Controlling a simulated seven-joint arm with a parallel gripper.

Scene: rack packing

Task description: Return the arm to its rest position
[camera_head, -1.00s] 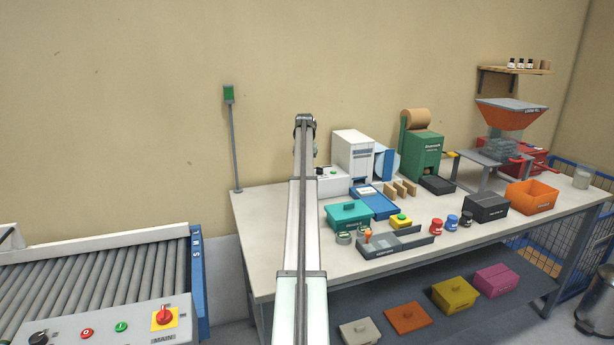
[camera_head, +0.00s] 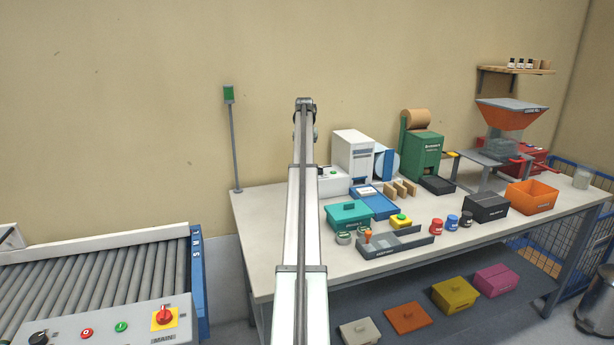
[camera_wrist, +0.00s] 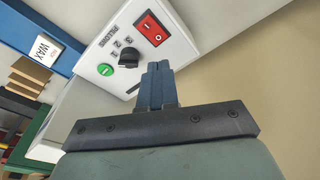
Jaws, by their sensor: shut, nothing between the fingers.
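My gripper (camera_wrist: 158,82) shows in the wrist view with its two dark fingers together and nothing between them. Beyond the fingertips is a white control box (camera_wrist: 150,45) with a red switch, a black knob and a green button. In the head view my arm stands raised in the middle of the picture and hides my gripper. The same control box (camera_head: 330,182) shows just right of the arm, at the back of the workbench. I cannot tell the exact gap between the fingers and the box.
The workbench (camera_head: 265,235) carries a teal box (camera_head: 349,216), a grey tray (camera_head: 395,246), a blue tray (camera_head: 376,203), a white machine (camera_head: 352,157), a green machine (camera_head: 422,155) and an orange bin (camera_head: 532,197). A roller conveyor (camera_head: 90,275) is at left.

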